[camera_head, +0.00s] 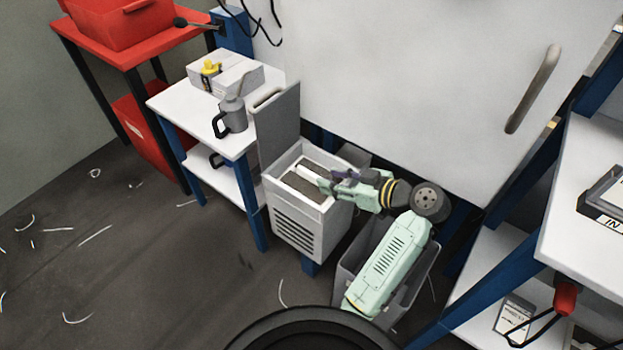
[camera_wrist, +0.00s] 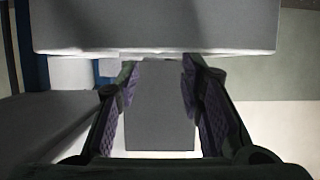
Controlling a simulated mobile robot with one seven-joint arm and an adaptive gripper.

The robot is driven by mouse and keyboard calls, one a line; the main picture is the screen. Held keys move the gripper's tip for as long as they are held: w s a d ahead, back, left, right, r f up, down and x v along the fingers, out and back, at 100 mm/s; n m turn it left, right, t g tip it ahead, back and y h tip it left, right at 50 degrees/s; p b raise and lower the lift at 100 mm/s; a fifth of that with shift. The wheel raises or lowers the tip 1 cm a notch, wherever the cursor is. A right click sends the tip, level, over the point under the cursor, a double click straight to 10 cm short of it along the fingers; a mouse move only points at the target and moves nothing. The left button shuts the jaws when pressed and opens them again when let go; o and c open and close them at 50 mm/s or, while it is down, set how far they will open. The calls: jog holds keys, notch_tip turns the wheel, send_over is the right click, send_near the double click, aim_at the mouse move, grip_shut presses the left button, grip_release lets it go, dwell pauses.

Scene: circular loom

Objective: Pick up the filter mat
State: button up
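The filter mat looks to be the dark grey-brown panel (camera_head: 302,183) inside the open top of a light grey housing (camera_head: 297,232). A pale strip crosses it. My gripper (camera_head: 329,180) reaches in from the right over the housing's opening. In the wrist view its purple-padded fingers (camera_wrist: 160,92) stand apart. A dark grey rectangular surface (camera_wrist: 160,118) shows between and behind them; I cannot tell whether it is the mat. No grip on anything is visible. The gripper hides the right part of the opening.
The housing's raised lid (camera_head: 279,118) stands on its far left side. A white table (camera_head: 185,103) with a grey jug (camera_head: 233,114) is to the left. A grey bin (camera_head: 351,265) stands below my arm. A large white panel (camera_head: 420,80) is behind.

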aim_at(312, 174)
jog(key=p+x, duration=0.1)
jog(key=x, duration=0.4)
jog(key=shift+w+a+f, duration=0.2)
jog(key=shift+w+f, duration=0.05)
jog(key=shift+w, duration=0.1)
grip_shut()
dwell(0.3)
